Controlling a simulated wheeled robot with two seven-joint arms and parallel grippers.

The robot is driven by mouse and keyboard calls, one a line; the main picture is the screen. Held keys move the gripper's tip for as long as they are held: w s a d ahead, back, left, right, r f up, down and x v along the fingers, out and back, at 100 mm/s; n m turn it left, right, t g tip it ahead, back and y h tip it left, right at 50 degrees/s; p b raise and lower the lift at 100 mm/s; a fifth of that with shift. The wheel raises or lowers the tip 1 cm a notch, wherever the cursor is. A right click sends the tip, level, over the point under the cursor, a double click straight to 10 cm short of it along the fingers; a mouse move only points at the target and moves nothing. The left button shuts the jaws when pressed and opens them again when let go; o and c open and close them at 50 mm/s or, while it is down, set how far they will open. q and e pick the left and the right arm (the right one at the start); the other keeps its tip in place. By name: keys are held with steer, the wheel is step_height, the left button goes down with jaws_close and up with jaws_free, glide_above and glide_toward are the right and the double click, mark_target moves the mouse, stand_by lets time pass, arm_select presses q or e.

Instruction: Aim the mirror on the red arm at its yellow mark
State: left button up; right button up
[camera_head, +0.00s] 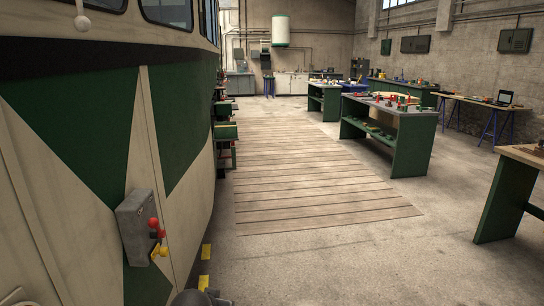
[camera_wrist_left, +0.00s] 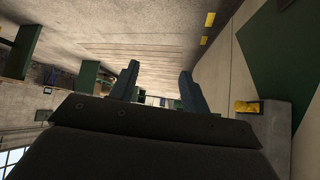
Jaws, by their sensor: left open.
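I cannot make out a mirror on a red arm or its yellow mark in either view. A grey box (camera_head: 134,226) is fixed to the tram's side at the left, with red knobs (camera_head: 154,226) and a yellow part (camera_head: 159,250) on its right side. In the left wrist view the box (camera_wrist_left: 270,128) shows at the right with its yellow part (camera_wrist_left: 246,107). My left gripper (camera_wrist_left: 157,82) is open with nothing between its fingers, apart from the box. My right gripper is not in view.
The cream and green tram (camera_head: 82,130) fills the left. Yellow floor marks (camera_head: 206,252) lie beside it. Wooden planks (camera_head: 300,180) cover the middle floor, which is clear. A green workbench (camera_head: 412,145) with red items stands right of them; another bench (camera_head: 500,205) is nearer right.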

arm_select(q)
steer(key=s+f+g, duration=0.3)
steer(key=s+f, duration=1)
steer(key=s, duration=0.3)
steer(key=s+a+f+g, duration=0.1)
steer(key=s+f+g, duration=0.3)
steer(key=s+f, duration=1)
steer(key=s, duration=0.3)
steer(key=shift+s+a, duration=0.15)
